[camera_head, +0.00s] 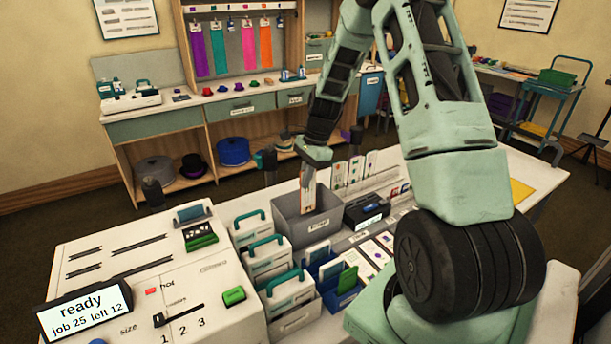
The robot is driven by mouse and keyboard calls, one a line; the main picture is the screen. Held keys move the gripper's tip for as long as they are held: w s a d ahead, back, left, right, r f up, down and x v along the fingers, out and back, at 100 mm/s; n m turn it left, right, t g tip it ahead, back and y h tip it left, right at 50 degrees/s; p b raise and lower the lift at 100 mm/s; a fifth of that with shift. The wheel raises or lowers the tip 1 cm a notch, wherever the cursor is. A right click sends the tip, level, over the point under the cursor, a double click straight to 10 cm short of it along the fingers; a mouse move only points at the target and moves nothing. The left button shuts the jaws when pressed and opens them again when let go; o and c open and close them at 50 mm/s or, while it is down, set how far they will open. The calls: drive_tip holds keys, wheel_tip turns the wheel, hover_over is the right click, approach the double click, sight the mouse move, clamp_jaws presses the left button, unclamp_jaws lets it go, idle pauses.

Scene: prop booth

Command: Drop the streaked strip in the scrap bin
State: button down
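The scrap bin (290,228) is a grey open-topped box with a label on its front, standing mid-table in the head view. My gripper (311,168) is above the bin, pointing down. It appears shut on a pale strip (308,193) with orange-brown marks, which hangs upright below the fingers. The strip's lower end is over the bin's opening, at about rim height or slightly inside; I cannot tell which. The fingertips are small here, and the streaks cannot be read clearly. The bin's floor is mostly hidden.
Left of the bin are white holders with teal handles (263,247) and a printing machine (150,280) whose screen (83,306) reads "ready". A blue tray (335,280) is in front, and a black box (366,211) is to the right. Upright printed strips (355,170) stand behind.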

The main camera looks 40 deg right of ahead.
drive_tip(key=c, duration=1.6)
unclamp_jaws()
drive_tip(key=shift+o, duration=0.2)
drive_tip(key=b+v, duration=0.3)
drive_tip(key=v, duration=1.4)
drive_tip(key=shift+d+r, duration=0.15)
drive_tip(key=shift+d, duration=0.05)
drive_tip(key=shift+s, duration=0.1)
